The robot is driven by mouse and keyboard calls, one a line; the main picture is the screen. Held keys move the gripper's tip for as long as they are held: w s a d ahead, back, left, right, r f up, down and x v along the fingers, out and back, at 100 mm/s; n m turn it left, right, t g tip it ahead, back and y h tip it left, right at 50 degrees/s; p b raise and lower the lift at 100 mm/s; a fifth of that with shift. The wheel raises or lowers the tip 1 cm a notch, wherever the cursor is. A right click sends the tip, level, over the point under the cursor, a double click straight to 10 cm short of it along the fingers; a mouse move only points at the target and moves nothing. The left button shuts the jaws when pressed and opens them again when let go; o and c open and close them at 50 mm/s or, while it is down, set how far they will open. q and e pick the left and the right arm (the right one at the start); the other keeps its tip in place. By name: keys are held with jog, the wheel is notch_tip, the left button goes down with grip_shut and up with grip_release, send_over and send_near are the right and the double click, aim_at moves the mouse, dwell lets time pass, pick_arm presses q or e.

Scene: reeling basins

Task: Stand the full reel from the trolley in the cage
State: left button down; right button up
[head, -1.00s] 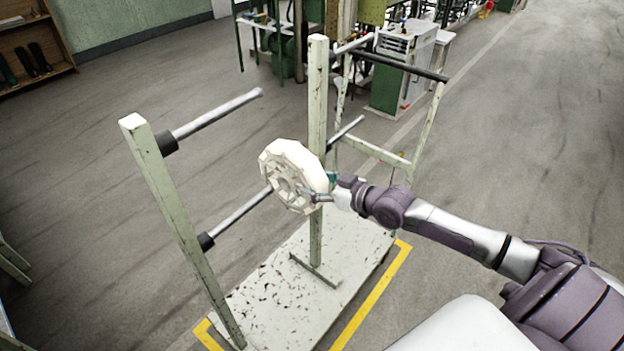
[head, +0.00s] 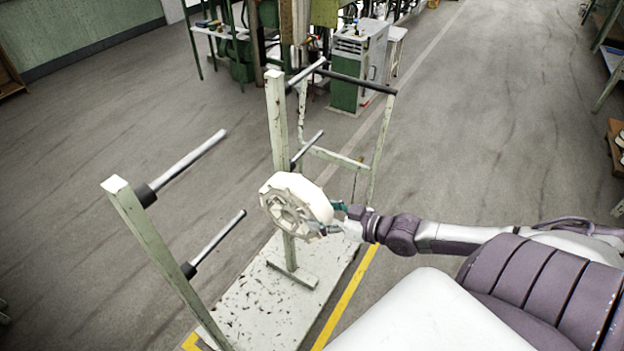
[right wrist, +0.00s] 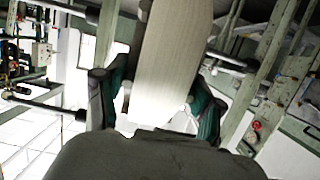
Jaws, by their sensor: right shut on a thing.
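The full reel (head: 285,212), a thick cream-white disc with a spoked hub, is held upright on its edge by my right gripper (head: 332,219). In the right wrist view its pale wound rim (right wrist: 168,62) sits between the two teal-padded fingers (right wrist: 158,100). The trolley (head: 258,308) has a chipped white deck, pale green posts and horizontal steel pegs. The reel is in the air above the deck, beside the middle post. The lower left peg (head: 220,236) is bare and its tip shows left of the reel. I cannot make out a cage. My left gripper is not in view.
The upper left peg (head: 190,160) is also bare. A pale green frame with a dark handle bar (head: 357,80) stands at the trolley's far end. A green and grey cabinet (head: 358,62) is beyond it. Open floor (head: 490,130) lies to the right.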

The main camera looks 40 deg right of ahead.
jog(key=p+v, duration=0.2)
jog(key=v, duration=0.1)
jog(key=p+v, duration=0.2)
jog(key=shift+r, duration=0.3)
jog(key=shift+s+d+p, duration=0.2)
jog(key=shift+s+p, duration=0.1)
jog(key=shift+s, duration=0.1)
jog(key=shift+f, duration=0.1)
